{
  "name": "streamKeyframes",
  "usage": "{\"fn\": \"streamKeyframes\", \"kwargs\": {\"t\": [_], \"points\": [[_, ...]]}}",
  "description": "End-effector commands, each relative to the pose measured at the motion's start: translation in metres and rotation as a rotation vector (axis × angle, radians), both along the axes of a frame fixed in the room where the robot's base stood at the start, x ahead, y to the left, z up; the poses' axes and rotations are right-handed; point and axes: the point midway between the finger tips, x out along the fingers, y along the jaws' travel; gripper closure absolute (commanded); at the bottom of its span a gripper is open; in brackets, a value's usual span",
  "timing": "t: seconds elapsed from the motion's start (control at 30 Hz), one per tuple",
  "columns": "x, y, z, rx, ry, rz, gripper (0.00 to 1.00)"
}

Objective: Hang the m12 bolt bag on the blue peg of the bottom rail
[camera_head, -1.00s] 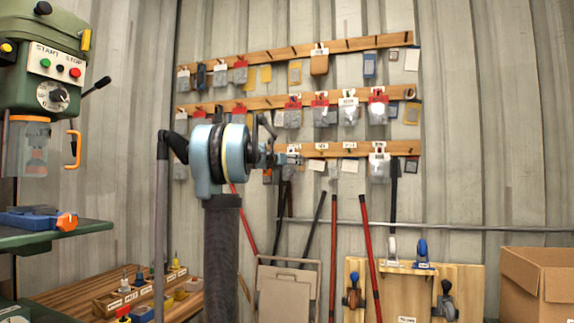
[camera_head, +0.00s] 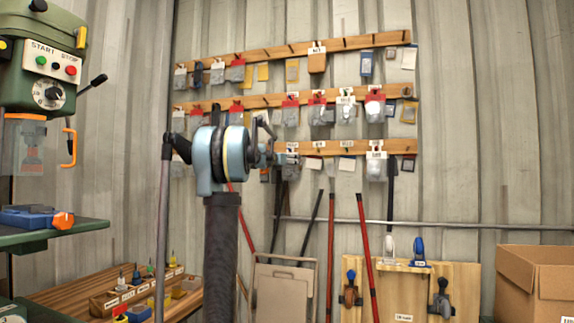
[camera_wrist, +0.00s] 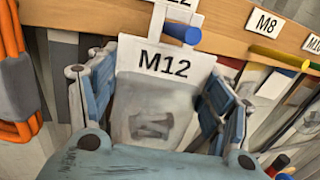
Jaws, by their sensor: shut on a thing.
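The M12 bolt bag (camera_wrist: 152,108) is clear, with a white card lettered M12 and grey bolts inside. My gripper (camera_wrist: 150,88) is shut on it, one blue-padded finger at each side. The bag hangs upright, slightly tilted, before the bottom rail (camera_wrist: 228,40). The blue peg (camera_wrist: 182,34) overlaps the top of the card in the wrist view; I cannot tell whether it passes through the card's hole. A rail label partly shows above the peg. In the head view my gripper (camera_head: 281,160) is at the left part of the bottom rail (camera_head: 343,147), partly hidden by my arm.
In the wrist view, a yellow peg (camera_wrist: 270,56) with an M8 label (camera_wrist: 265,23) is to the right. Orange-and-grey hanging goods (camera_wrist: 16,85) are close on the left. A filled bag (camera_head: 376,166) hangs farther right on the bottom rail. Red-handled tools (camera_head: 331,250) stand below.

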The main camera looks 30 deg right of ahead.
Motion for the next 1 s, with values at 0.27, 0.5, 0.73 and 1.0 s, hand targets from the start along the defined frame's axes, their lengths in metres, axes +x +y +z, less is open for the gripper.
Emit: {"fn": "streamKeyframes", "kwargs": {"t": [0.27, 0.5, 0.73, 1.0], "points": [[-0.0001, -0.0002, 0.0001, 0.0, 0.0, 0.0, 0.54], [-0.0001, -0.0002, 0.0001, 0.0, 0.0, 0.0, 0.21], [-0.0002, -0.0001, 0.0001, 0.0, 0.0, 0.0, 0.04], [-0.0004, 0.0005, 0.0, 0.0, 0.0, 0.0, 0.04]]}}
